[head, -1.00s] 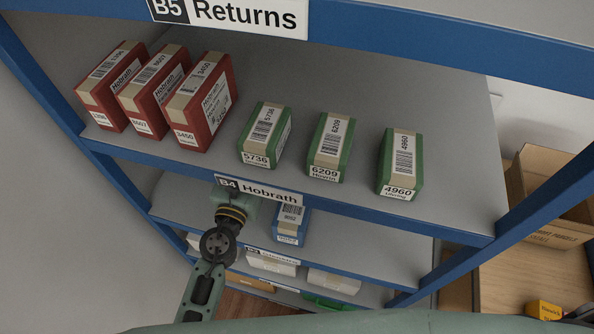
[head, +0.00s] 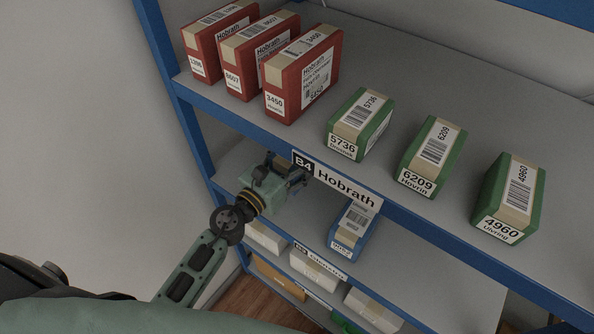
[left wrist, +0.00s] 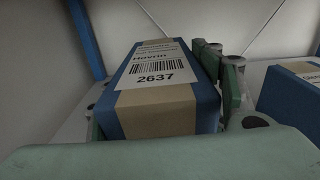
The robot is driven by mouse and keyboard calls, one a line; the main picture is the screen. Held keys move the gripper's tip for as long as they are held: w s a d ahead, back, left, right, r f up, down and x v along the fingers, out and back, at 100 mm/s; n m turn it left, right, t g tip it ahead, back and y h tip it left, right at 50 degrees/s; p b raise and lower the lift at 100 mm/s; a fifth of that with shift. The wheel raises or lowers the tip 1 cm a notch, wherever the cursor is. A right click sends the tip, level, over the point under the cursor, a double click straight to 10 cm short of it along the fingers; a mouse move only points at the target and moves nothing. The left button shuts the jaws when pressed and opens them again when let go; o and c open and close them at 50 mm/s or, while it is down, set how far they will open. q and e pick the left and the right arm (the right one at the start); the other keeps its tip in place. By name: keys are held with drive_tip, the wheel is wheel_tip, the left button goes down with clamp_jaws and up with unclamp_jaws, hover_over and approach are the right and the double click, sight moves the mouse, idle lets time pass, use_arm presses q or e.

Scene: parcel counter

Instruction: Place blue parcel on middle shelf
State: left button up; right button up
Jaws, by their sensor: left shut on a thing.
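My left gripper (head: 292,176) is at the opening below the shelf edge labelled B4 Hobrath. In the left wrist view it is shut on a blue parcel (left wrist: 165,92) with tan tape and a label reading Hovrin 2637. One finger shows along the parcel's right side. In the head view, the held parcel is mostly hidden by the gripper and the shelf edge. A second blue parcel (head: 351,232) stands on the shelf below the B4 edge, right of my gripper. It also shows at the right of the left wrist view (left wrist: 292,92). My right gripper is not in view.
Red parcels (head: 302,75) and green parcels (head: 430,157) stand on the shelf above my gripper. White boxes (head: 314,268) sit on a lower shelf. A blue upright (head: 178,110) bounds the left side, and the B4 label (head: 336,183) hangs close to my gripper.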

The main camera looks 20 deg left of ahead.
use_arm(q)
drive_tip(key=shift+a+f, duration=0.1)
drive_tip(key=shift+f, duration=0.05)
wheel_tip(320, 180, down, 3)
drive_tip(key=b, duration=0.3)
drive_tip(key=shift+f, duration=0.2)
drive_tip(key=shift+f, duration=0.2)
drive_tip(key=o, duration=1.7)
